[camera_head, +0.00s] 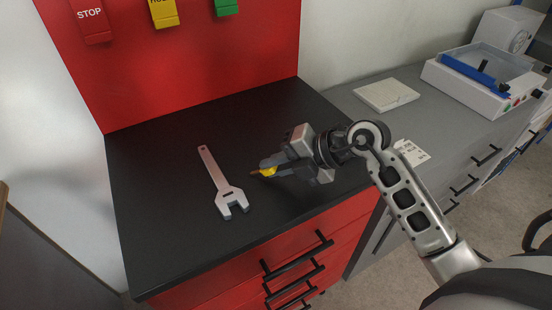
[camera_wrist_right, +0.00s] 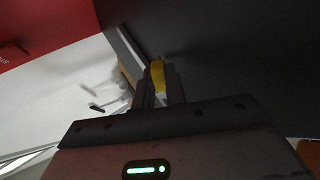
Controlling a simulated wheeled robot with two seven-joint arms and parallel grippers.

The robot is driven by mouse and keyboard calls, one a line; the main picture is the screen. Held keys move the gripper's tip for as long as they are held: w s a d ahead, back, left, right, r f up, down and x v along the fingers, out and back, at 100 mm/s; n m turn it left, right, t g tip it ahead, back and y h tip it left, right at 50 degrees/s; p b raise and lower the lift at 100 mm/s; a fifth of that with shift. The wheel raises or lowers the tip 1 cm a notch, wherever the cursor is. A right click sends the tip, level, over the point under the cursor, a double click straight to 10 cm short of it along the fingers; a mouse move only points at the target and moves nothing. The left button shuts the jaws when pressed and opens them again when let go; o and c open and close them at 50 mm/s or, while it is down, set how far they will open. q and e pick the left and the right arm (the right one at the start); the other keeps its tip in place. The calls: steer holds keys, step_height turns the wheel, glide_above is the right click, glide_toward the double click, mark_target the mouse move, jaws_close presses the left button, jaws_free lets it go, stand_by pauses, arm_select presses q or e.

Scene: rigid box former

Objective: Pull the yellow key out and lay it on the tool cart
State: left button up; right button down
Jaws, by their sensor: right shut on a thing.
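The yellow key (camera_head: 267,171) is between the fingertips of my right gripper (camera_head: 272,168), which is shut on it. Its brownish shaft points left, over the black top of the red tool cart (camera_head: 160,220). In the right wrist view the yellow key (camera_wrist_right: 157,75) shows between the fingers of my right gripper (camera_wrist_right: 158,88). I cannot tell whether the key touches the cart top. My left gripper is not in view.
A grey wrench (camera_head: 219,180) lies on the cart top, left of the key. Red, yellow and green tags hang on the red back panel (camera_head: 200,60). A grey counter to the right carries a white pad (camera_head: 386,95) and a machine (camera_head: 480,80). The cart's front left is clear.

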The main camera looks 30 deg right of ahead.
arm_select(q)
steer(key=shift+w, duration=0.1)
arm_select(e)
steer(key=c, duration=1.4)
jaws_free()
steer(key=shift+o, duration=0.2)
arm_select(q)
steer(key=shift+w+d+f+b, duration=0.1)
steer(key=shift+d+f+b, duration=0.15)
steer(key=shift+b, duration=0.75)
arm_select(e)
steer(key=v, duration=1.6)
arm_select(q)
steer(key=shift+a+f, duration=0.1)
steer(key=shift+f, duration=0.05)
arm_select(e)
steer(key=shift+f, duration=0.1)
